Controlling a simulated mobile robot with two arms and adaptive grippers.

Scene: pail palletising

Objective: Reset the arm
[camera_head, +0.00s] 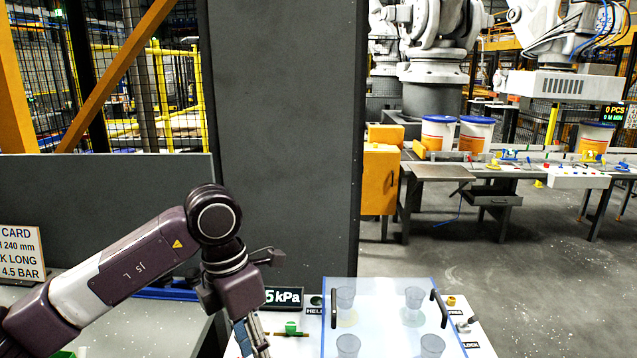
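My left arm (128,266) comes in from the lower left, bent at the elbow and reaching down toward the panel table. My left gripper (252,340) points down at the bottom edge, beside the left side of the clear plate. Its fingertips are cut off by the frame, so its opening and anything between the fingers are hidden. My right arm and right gripper are not in view.
A clear plate (385,312) with several cups and black handles lies on the white panel. A pressure display (284,298) and a green fitting (291,327) are close to the gripper. A dark pillar (283,140) stands behind. White pails (437,134) stand on a far conveyor.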

